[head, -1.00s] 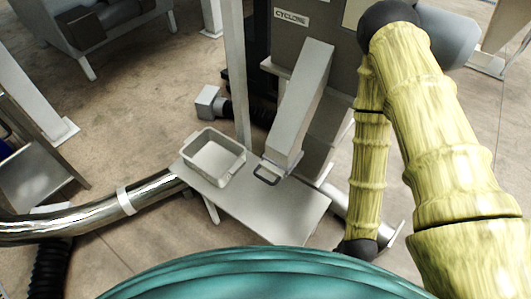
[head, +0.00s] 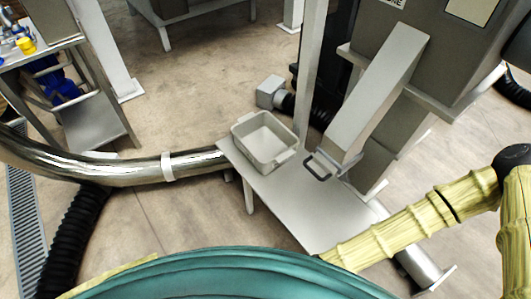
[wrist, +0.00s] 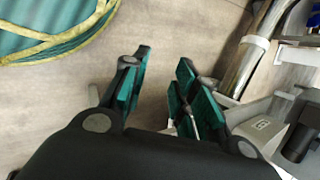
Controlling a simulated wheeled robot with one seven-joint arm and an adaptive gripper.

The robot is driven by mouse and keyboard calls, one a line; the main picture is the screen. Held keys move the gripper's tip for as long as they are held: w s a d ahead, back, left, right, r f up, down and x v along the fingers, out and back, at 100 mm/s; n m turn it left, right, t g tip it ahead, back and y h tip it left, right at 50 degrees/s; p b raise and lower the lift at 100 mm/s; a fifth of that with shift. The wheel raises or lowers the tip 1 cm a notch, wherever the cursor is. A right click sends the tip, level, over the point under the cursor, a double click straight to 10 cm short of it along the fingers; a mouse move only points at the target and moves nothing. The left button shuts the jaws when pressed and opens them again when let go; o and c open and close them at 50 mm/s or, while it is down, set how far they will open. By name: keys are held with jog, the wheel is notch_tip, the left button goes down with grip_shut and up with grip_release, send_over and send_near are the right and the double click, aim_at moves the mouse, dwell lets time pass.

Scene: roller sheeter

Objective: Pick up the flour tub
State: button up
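The flour tub is most likely the pale grey open tub (head: 243,131) with rim handles. It stands upright on the left end of a low metal table (head: 300,213) in the head view. Its inside looks pale; I cannot tell whether it holds flour. My gripper (wrist: 163,65) shows in the wrist view with its dark green fingers apart and nothing between them, above bare floor. The head view does not show the gripper, so its exact distance from the tub is unclear. I cannot make out the tub in the wrist view.
A shiny pipe (head: 130,170) runs to the table's left side. A steel bench (head: 95,117) stands at the left.

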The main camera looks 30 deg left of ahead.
jog(key=w+a+m+y+b, duration=0.1)
jog(key=w+a+m+b, duration=0.15)
jog(key=a, duration=0.45)
jog(key=w+a+m+y+b, duration=0.2)
jog(key=w+a+b, duration=0.1)
jog(key=a, duration=0.4)
jog(key=m+t+y+b, duration=0.3)
jog(key=m+t+b, duration=0.2)
jog(key=m+b, duration=0.6)
send_near(252, 151)
jog(key=p, duration=0.1)
jog(key=shift+m, duration=0.45)
jog(key=shift+b+x, duration=1.25)
jog(key=shift+x, duration=3.45)
jog(key=shift+w+a+f, duration=0.15)
jog(key=shift+w+a, duration=0.25)
jog(key=shift+a, duration=0.2)
